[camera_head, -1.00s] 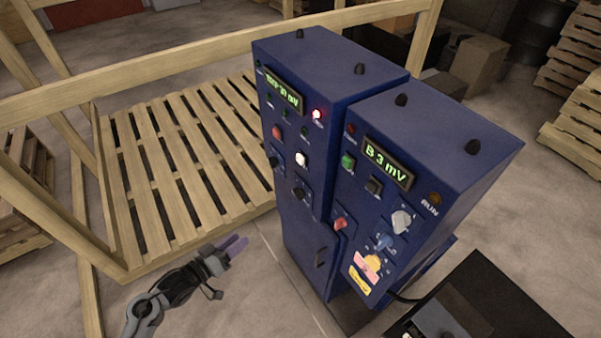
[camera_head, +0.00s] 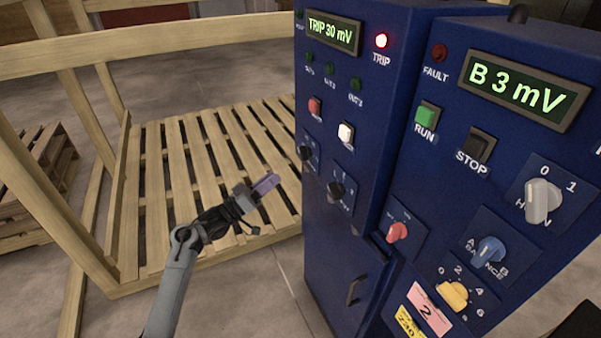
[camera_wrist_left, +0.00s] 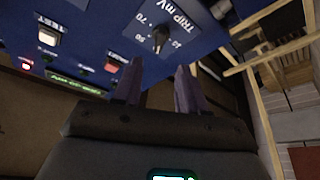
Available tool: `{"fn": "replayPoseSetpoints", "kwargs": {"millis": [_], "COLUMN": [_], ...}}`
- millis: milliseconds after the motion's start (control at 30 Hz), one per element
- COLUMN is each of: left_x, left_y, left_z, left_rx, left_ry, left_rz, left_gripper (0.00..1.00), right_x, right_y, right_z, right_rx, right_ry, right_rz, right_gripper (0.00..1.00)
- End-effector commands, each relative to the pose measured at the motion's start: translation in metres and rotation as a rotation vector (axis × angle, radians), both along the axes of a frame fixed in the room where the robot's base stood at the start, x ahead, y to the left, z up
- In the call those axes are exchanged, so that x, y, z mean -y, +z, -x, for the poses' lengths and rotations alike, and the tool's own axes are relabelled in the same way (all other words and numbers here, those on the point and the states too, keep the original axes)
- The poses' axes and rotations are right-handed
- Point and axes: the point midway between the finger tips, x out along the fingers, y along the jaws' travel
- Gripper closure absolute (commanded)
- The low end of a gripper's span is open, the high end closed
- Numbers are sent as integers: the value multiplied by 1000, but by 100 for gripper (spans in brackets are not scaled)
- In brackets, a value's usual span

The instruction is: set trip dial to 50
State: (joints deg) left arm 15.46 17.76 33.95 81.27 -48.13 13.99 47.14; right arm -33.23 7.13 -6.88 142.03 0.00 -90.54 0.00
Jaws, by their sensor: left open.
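The trip dial is a small black knob on the left blue cabinet (camera_head: 335,245), at the cabinet's left edge (camera_head: 306,153). The display (camera_head: 333,34) reads "TRIP 30 mV". My left gripper (camera_head: 268,186) is open and empty, left of and below the dial and apart from it. In the left wrist view its two purple fingers (camera_wrist_left: 158,88) point toward the dial panel. My right gripper is not in view.
A second black knob (camera_head: 336,192), a red button (camera_head: 314,106) and a white button (camera_head: 345,132) are close to the dial. The TRIP lamp (camera_head: 381,40) glows red. The right cabinet has more switches. A wooden pallet (camera_head: 165,190) and frame stand at left.

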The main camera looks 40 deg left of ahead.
Motion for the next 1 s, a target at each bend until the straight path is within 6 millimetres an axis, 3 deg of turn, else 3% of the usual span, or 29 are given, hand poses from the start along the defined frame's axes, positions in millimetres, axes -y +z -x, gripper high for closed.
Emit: {"fn": "replayPoseSetpoints", "kwargs": {"millis": [267,700,1000], "left_x": [5,22,27], "left_y": [7,29,36], "left_z": [-20,-81,-99], "left_rx": [15,14,11], "left_ry": [0,0,1], "left_rz": [0,1,-1], "left_gripper": [58,58,58], "right_x": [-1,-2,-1], "right_y": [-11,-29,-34], "right_z": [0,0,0], "right_rx": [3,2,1], "right_ry": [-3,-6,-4], "right_rz": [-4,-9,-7], "right_gripper": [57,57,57]}}
